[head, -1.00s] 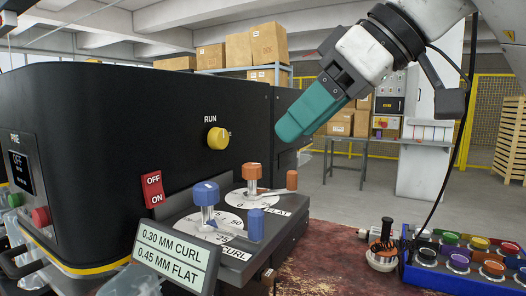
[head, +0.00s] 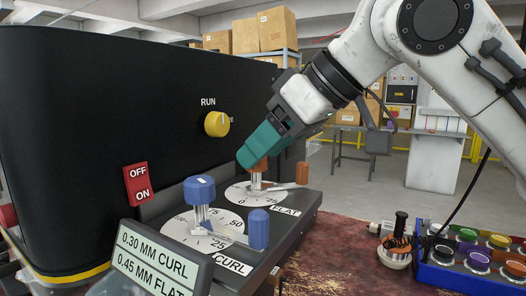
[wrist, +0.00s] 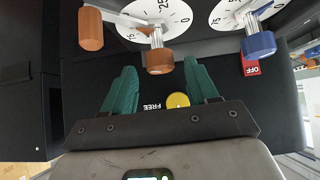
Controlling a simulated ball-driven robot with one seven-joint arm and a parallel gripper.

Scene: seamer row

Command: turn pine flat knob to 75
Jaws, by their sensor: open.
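The flat knob (head: 257,165) is an orange cap on a metal post over a white dial above the FLAT label. The orange handle (wrist: 91,28) is off to the left there. I cannot tell whether the fingers touch the cap.
A blue curl knob (head: 199,190) with its own blue handle (head: 258,229) stands in front on the same console. A sign (head: 157,262) reads 0.30 mm curl, 0.45 mm flat. A yellow RUN knob (head: 216,124) and red OFF/ON switch (head: 138,184) are on the black housing.

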